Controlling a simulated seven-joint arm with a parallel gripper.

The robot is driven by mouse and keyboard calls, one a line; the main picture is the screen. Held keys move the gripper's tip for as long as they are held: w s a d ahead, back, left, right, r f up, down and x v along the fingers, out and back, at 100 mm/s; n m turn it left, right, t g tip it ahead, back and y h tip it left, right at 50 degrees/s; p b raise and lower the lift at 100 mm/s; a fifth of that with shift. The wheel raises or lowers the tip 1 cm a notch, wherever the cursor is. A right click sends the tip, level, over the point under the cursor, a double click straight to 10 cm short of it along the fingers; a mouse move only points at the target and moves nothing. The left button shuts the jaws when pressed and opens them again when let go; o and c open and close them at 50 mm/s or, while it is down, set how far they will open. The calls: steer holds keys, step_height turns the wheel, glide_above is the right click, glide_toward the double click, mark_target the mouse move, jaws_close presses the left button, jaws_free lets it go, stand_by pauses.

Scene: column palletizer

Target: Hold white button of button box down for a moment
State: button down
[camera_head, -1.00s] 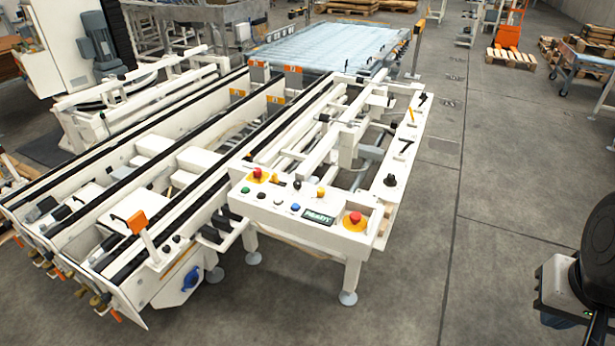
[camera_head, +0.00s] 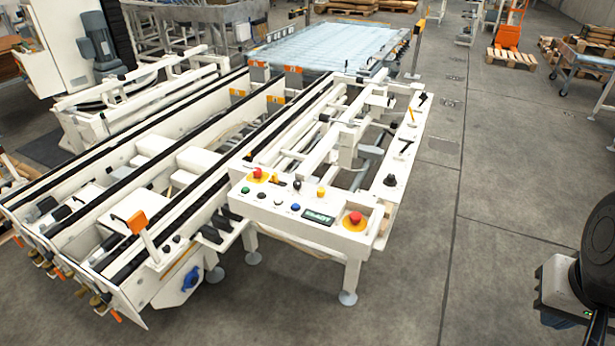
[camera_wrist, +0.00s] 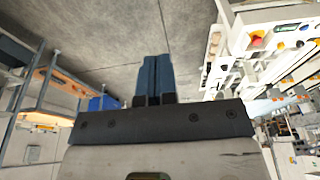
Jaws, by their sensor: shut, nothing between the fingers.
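The button box (camera_head: 285,215) is a white panel on the near end of the white conveyor frame, in the middle of the head view. Its front row holds a green button, a black one, a small pale button that looks like the white button (camera_head: 278,202), a blue button and a dark display. Red emergency stops on yellow bases sit at the panel's back left and right end. My gripper (camera_wrist: 154,62) shows in the wrist view with its blue fingers together and empty, over open floor. It is apart from the panel (camera_wrist: 270,48), at upper right there; the white button is not clear in that view.
The conveyor rails (camera_head: 150,190) fill the left of the head view. A side beam (camera_head: 405,140) with black switches runs back from the panel. Grey floor (camera_head: 480,250) is open on the right. A blue-and-orange rack (camera_wrist: 45,80) stands left in the wrist view.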

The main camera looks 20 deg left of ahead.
stand_by(0.6)
steer(key=w+a+r+n+h, duration=0.1)
steer(key=w+a+n, duration=0.25)
steer(key=w, duration=0.55)
steer(key=w+a+r+n+h, duration=0.1)
steer(key=w+a+n, duration=0.1)
steer(key=w+a, duration=0.5)
steer(key=w+a+f+n+t+h, duration=0.1)
steer(key=w+a+f+n, duration=0.2)
steer(key=w+a, duration=0.45)
steer(key=w+a+f+n+h, duration=0.1)
steer(key=w+a+f+n, duration=0.15)
steer(key=w+a, duration=0.55)
steer(key=w+a+f+n+t, duration=0.1)
steer(key=a+f, duration=0.5)
steer(key=a, duration=0.7)
steer(key=w+a+f+n+t, duration=0.2)
steer(key=a+f+n, duration=0.4)
steer(key=a, duration=0.7)
steer(key=w+a+f+n+t, duration=0.1)
steer(key=w+a+f+n, duration=0.2)
steer(key=a+f, duration=0.5)
steer(key=shift+a+n+t, duration=0.4)
steer(key=shift+a+n, duration=0.3)
steer(key=shift+a, duration=2.1)
steer(key=shift+f, duration=0.1)
